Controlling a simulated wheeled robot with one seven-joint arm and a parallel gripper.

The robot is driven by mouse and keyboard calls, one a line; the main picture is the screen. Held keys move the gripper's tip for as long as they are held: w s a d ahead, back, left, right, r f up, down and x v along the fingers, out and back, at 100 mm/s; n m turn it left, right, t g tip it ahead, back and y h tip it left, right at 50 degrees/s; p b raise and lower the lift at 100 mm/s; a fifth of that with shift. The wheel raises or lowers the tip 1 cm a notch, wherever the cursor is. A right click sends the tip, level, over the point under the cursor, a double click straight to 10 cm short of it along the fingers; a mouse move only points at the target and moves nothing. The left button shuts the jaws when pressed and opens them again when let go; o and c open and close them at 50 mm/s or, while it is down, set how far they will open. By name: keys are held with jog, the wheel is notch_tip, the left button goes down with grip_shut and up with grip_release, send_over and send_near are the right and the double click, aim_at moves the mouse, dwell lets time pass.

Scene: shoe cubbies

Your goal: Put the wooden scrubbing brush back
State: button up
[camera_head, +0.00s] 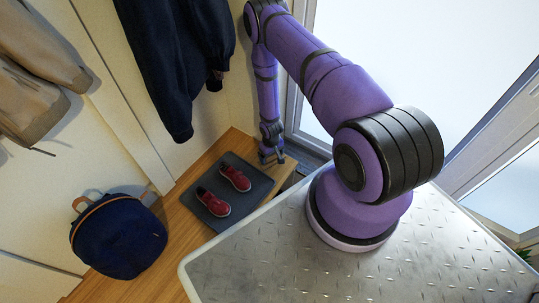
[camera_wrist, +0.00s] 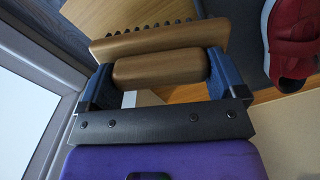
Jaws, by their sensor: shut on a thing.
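The wooden scrubbing brush (camera_wrist: 160,43) shows in the wrist view as a brown slab with a row of dark bristles along its far edge and a thicker wooden block nearer me. My gripper (camera_wrist: 164,72) has its two blue fingers at the two ends of that block and is shut on it. In the head view my gripper (camera_head: 271,156) hangs down at the far right end of the wooden bench, beside the dark mat. The brush cannot be made out there. I cannot tell whether the brush touches the surface below.
Two red shoes (camera_head: 213,202) lie on the dark mat (camera_head: 257,190) on the wooden bench (camera_head: 185,195). A navy backpack (camera_head: 119,238) is at the left, with a dark jacket (camera_head: 184,60) hanging above the bench. A window frame (camera_head: 297,75) stands close to my gripper's right.

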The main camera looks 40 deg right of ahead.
jog(key=w, duration=0.2)
jog(key=w+d, duration=0.1)
jog(key=shift+d+f, duration=0.1)
jog(key=shift+f, duration=1.8)
jog(key=shift+s, duration=0.1)
jog(key=o, duration=0.8)
jog(key=shift+f, duration=0.1)
jog(key=shift+c, duration=0.2)
notch_tip(320, 180, up, 12)
